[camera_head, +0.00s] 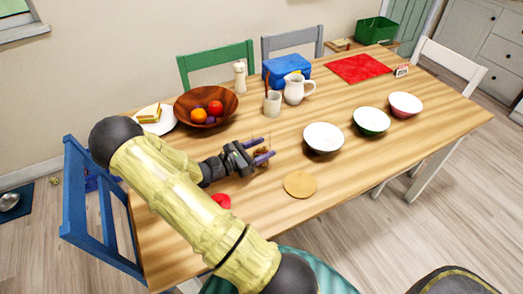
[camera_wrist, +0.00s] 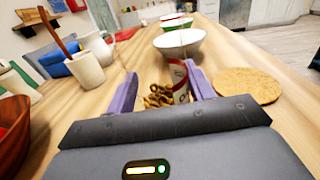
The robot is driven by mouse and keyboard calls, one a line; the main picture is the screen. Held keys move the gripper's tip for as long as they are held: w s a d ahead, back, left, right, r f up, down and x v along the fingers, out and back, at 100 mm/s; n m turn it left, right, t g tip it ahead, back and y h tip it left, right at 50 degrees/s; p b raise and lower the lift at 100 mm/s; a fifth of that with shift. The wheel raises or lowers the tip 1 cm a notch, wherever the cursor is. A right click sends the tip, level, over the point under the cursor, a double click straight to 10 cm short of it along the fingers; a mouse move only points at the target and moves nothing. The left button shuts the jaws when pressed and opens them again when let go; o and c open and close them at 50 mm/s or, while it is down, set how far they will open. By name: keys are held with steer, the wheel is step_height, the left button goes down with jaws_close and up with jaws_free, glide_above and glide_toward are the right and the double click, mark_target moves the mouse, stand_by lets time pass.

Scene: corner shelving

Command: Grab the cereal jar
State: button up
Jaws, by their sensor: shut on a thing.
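The cereal jar (camera_wrist: 180,84) looks clear, with brown ring-shaped cereal inside and a white and red label. It stands between the two purple fingers of my gripper (camera_wrist: 160,90) in the wrist view. The gripper is shut on it, and the palm hides its lower part. In the head view, my gripper (camera_head: 263,149) is low over the wooden table, left of the white bowl. The jar is hard to make out there. I cannot tell whether it touches the table.
A round cork mat (camera_head: 300,184) lies close right of my gripper. White (camera_head: 323,138), green (camera_head: 371,121) and red (camera_head: 405,104) bowls stand right. A utensil cup (camera_head: 272,104), white pitcher (camera_head: 295,89) and fruit bowl (camera_head: 206,106) stand behind. A red object (camera_head: 221,201) is partly hidden by my arm.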

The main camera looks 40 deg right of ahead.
mark_target(261, 127)
step_height(261, 127, up, 9)
steer(key=shift+r+p, duration=0.2)
steer(key=shift+p, duration=0.35)
